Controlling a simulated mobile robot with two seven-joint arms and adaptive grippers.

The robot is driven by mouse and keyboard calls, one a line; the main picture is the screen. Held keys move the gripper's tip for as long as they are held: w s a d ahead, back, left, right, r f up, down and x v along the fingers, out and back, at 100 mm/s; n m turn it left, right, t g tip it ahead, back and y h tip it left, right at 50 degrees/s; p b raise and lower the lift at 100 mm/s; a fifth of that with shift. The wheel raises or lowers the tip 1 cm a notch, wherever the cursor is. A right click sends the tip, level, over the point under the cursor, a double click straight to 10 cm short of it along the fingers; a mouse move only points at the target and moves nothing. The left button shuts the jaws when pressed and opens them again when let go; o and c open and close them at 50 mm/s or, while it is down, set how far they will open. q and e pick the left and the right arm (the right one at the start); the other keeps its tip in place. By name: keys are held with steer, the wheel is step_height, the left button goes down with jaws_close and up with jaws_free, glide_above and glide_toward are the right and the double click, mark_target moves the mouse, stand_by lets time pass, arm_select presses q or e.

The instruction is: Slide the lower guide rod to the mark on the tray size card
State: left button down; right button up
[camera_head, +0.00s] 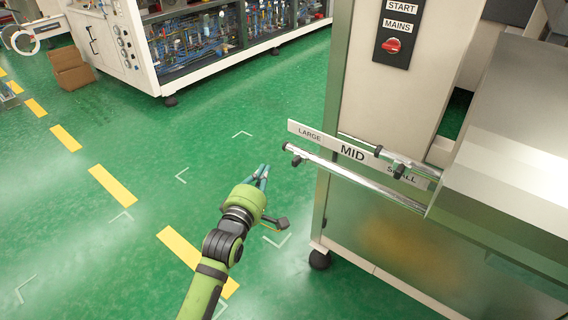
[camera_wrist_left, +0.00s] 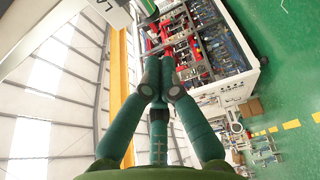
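The tray size card (camera_head: 325,141) is a pale strip on the machine's side, reading LARGE, MID and SMALL from left to right; MID is in larger, bolder letters. The lower guide rod (camera_head: 355,177) is a shiny bar in front of and below the card. Its dark-capped free end is near LARGE, with a black knob just below. A second rod with black fittings (camera_head: 400,170) runs along the card and partly covers SMALL. My left gripper (camera_head: 262,174) is left of and below the rod's end, apart from it. In the wrist view its fingertips (camera_wrist_left: 161,84) come together, empty.
The machine cabinet (camera_head: 380,235) stands right of my left gripper, with a red MAINS switch (camera_head: 392,45) above the card. A broad metal housing (camera_head: 515,160) is at the right. Green floor around my arm is clear. Cardboard boxes (camera_head: 70,68) stand far left.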

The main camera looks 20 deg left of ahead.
mark_target(286, 150)
arm_select(q)
steer(key=w+d, duration=0.1)
steer(key=w+p, duration=0.1)
steer(key=w, duration=0.1)
steer(key=w+d+p, duration=0.1)
steer(key=w, duration=0.1)
steer(key=shift+d, duration=0.35)
steer(key=shift+s+d, duration=0.25)
steer(key=shift+d, duration=0.25)
